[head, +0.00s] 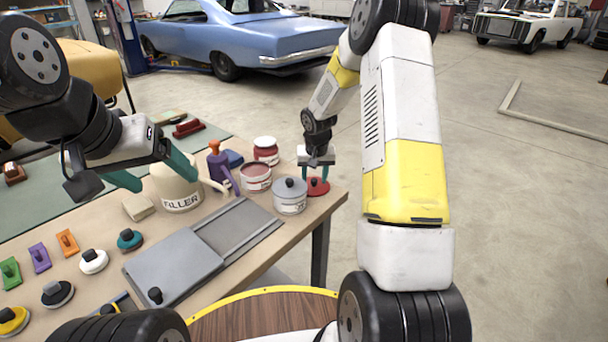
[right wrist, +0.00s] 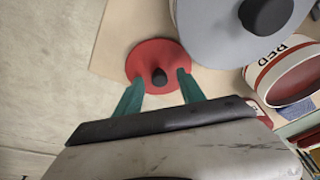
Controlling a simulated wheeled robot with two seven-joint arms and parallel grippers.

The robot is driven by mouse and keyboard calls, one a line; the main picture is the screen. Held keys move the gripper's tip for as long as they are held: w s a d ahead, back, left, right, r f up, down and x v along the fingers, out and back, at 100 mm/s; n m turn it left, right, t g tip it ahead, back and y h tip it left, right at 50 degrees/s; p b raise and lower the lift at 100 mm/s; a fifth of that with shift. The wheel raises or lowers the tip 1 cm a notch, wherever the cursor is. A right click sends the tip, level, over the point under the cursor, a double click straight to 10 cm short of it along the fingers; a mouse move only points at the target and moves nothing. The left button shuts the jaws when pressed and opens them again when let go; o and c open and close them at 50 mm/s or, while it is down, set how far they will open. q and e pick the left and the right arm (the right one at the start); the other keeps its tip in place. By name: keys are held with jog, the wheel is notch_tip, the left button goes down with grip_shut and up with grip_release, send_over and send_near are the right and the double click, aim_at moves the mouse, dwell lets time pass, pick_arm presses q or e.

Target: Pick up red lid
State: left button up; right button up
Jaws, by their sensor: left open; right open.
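The red lid (head: 318,187) is a flat red disc with a dark knob, lying on the workbench (head: 333,200) near its right corner. In the right wrist view the red lid (right wrist: 145,60) lies just ahead of my right gripper (right wrist: 158,84). The green fingers are open, one on each side of the knob, over the lid's near part; I cannot tell whether they touch it. My right gripper (head: 316,182) hides part of the lid in the head view. My left gripper (head: 155,178) is open beside the filler tub, away from the lid.
A grey-lidded tin (head: 290,200) stands close beside the red lid. An open red-labelled tin (head: 256,178), a filler tub (head: 178,192) and a purple bottle (head: 220,170) stand further left. Several sanding tools and a grey tray (head: 172,268) cover the bench's front and left.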

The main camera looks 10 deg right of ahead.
grip_shut()
jog(key=shift+r, duration=0.15)
